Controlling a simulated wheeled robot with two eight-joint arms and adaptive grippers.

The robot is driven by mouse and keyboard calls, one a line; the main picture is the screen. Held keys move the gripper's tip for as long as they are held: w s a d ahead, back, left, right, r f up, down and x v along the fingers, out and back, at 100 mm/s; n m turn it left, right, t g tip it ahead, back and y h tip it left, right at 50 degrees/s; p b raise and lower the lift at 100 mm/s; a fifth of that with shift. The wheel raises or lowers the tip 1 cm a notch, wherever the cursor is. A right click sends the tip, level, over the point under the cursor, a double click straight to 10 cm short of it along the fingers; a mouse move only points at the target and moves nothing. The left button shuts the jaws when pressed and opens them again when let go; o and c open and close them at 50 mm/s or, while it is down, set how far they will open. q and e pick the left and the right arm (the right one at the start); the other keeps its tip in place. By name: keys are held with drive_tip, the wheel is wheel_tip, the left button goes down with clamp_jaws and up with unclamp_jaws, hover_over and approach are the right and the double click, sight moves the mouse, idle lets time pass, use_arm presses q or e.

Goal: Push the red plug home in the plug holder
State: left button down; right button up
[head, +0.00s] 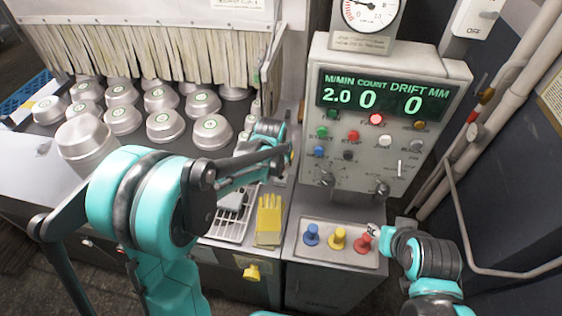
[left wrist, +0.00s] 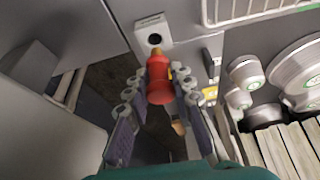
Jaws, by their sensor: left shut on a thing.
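The red plug (left wrist: 159,82) is between the fingers of my left gripper (left wrist: 160,78), which is shut on it. Its narrow end points at a pale block with a dark round hole, seemingly the plug holder (left wrist: 141,28). The tip appears just short of the hole, but I cannot tell the exact gap. In the head view my left gripper (head: 272,140) is by the left side of the control panel, and its arm hides the plug and holder. My right gripper (head: 373,229) is beside a red knob (head: 362,243) in a tray; its jaws are too small to read.
A control panel (head: 440,160) with a lit display stands at the right. A blue knob (head: 312,235) and a yellow knob (head: 338,239) stand in the tray. Several metal pans (head: 165,126) cover the left table.

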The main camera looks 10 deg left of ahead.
use_arm(q)
drive_tip(key=shift+f+b, duration=0.35)
drive_tip(key=shift+f, duration=0.25)
drive_tip(key=shift+f+b, duration=1.55)
drive_tip(key=shift+f, duration=0.15)
idle(1.8)
drive_tip(key=c, duration=1.2)
unclamp_jaws()
drive_tip(key=shift+r, duration=0.1)
drive_tip(key=v, duration=1.2)
